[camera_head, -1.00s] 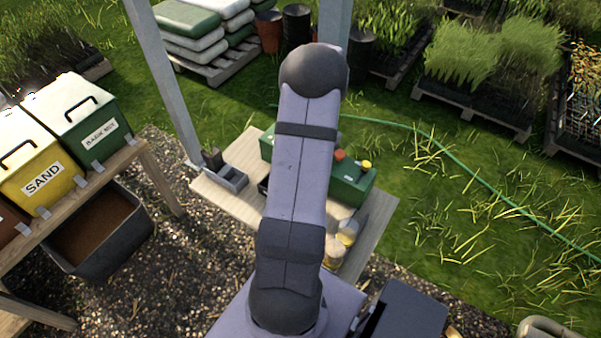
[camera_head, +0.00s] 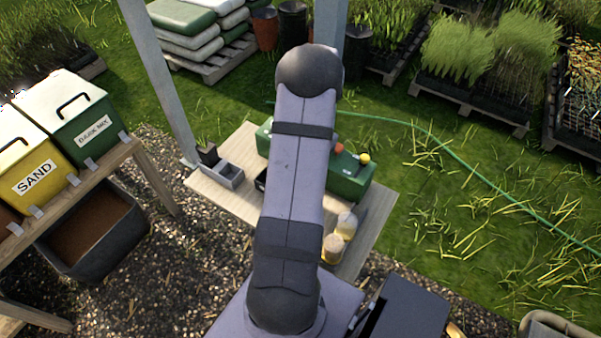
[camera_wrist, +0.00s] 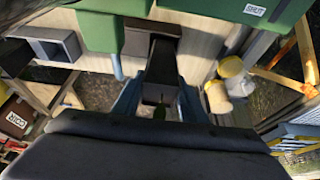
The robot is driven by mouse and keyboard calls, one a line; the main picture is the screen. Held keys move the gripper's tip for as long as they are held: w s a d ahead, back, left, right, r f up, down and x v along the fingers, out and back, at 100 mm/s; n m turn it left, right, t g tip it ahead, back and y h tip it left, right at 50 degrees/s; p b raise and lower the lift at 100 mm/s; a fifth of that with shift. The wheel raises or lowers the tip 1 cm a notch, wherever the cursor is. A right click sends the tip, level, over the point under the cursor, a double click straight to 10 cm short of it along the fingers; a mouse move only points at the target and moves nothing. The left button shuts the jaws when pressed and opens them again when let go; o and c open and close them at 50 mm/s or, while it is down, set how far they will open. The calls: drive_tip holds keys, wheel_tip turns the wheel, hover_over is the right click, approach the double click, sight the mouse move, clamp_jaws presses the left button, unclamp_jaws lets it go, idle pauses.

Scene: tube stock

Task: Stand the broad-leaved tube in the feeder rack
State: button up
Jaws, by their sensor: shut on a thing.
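My gripper (camera_wrist: 159,97) shows in the wrist view, its two blue-grey fingers closed on a dark tube (camera_wrist: 161,66). In the head view my arm hides the gripper and the tube. A grey rack with open cells (camera_head: 226,174) stands on the table's left corner, also seen at upper left in the wrist view (camera_wrist: 53,44). A dark pot or tube (camera_head: 208,155) stands at its far side. The held tube is apart from the rack.
A green box (camera_head: 350,180) with orange and yellow knobs stands on the wooden table (camera_head: 225,196). Jars (camera_head: 334,247) with yellow contents or lids stand at the table's right. A post (camera_head: 160,80) rises behind the rack. Yellow and green bins (camera_head: 70,115) are at left.

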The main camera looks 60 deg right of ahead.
drive_tip(key=shift+f+b, duration=1.2)
drive_tip(key=shift+f, duration=0.7)
drive_tip(key=shift+f, duration=0.35)
drive_tip(key=o, duration=1.2)
drive_tip(key=shift+o, duration=0.2)
drive_tip(key=shift+d, duration=0.1)
drive_tip(key=b+v, duration=0.2)
drive_tip(key=v, duration=0.5)
drive_tip(key=shift+r, duration=0.2)
